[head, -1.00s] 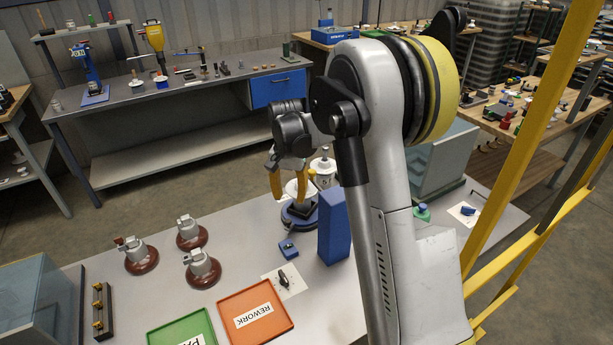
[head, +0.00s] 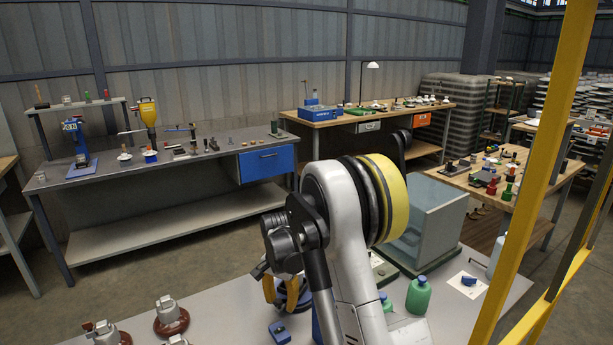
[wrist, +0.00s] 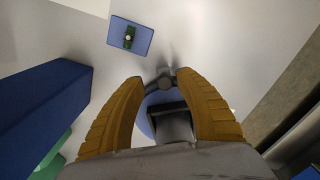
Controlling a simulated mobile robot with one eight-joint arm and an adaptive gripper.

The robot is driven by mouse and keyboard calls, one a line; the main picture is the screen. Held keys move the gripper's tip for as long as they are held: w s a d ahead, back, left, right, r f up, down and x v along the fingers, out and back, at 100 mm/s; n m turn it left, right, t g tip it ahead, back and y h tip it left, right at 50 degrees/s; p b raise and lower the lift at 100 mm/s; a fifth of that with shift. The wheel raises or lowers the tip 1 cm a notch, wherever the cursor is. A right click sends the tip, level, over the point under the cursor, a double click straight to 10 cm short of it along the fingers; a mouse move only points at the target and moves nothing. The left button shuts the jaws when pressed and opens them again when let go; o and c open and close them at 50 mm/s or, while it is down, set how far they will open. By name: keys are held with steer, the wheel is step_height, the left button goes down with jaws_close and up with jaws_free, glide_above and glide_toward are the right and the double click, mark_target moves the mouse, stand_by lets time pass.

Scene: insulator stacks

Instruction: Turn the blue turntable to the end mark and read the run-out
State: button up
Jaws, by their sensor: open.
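The blue turntable shows only in part. In the wrist view its blue round edge (wrist: 147,122) lies between and below my fingers, with a dark square block (wrist: 172,124) and a grey bar (wrist: 158,82) over it. My gripper (wrist: 161,78) is open, its yellow fingers spread either side of these parts; I cannot tell whether they touch. In the head view my gripper (head: 283,303) is low over the bench, with a bit of blue turntable (head: 303,300) behind it, mostly hidden by my arm. No end mark or run-out reading is legible.
A tall blue block (wrist: 40,105) stands left of my gripper in the wrist view. A small blue piece with a green top (wrist: 130,36) lies ahead. Brown-based insulators (head: 171,318) stand left, green bottles (head: 419,295) and a glass case (head: 432,215) right.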

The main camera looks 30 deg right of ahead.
steer(key=shift+c, duration=0.6)
jaws_close()
steer(key=shift+s+d+n, duration=0.3)
steer(key=shift+s+n, duration=0.2)
steer(key=shift+n, duration=0.2)
steer(key=shift+s+d+n, duration=0.3)
steer(key=shift+s+n, duration=0.15)
steer(key=shift+n, duration=0.25)
steer(key=shift+o, duration=0.6)
jaws_free()
steer(key=shift+a, duration=0.1)
step_height(320, 180, up, 12)
steer(key=shift+s+d+r, duration=0.2)
steer(key=shift+s, duration=0.15)
